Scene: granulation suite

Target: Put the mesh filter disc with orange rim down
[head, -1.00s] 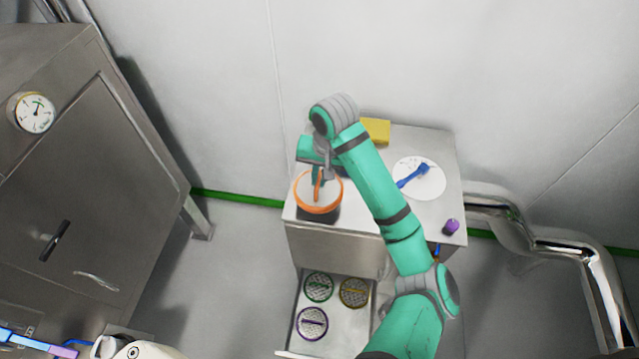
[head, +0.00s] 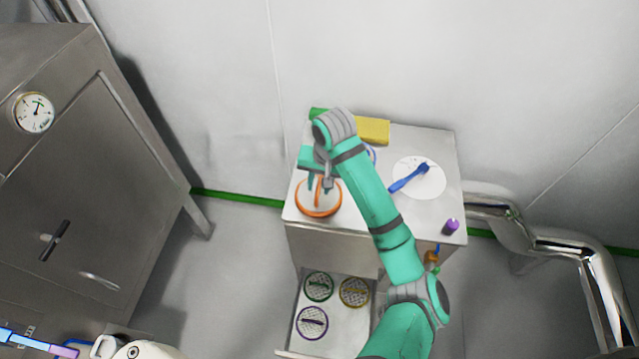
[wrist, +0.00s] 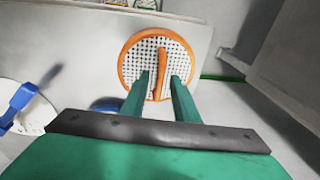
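The mesh filter disc with orange rim (head: 302,204) lies flat on the cabinet top (head: 368,218), near its front left corner. In the wrist view the disc (wrist: 134,62) shows white mesh and an upright orange handle bar across it. My gripper (head: 319,188) is over the disc. In the wrist view its two green fingers (wrist: 161,85) stand apart, one on each side of the handle, with a gap to each. Part of the disc's near rim is hidden by the fingers.
An open drawer (head: 345,333) below holds green, yellow and purple rimmed discs. A yellow block (head: 375,131), a blue tool (head: 408,179) on a white round plate (head: 431,187) and a purple object (head: 451,227) are on the cabinet top. A steel pipe (head: 560,243) runs at right.

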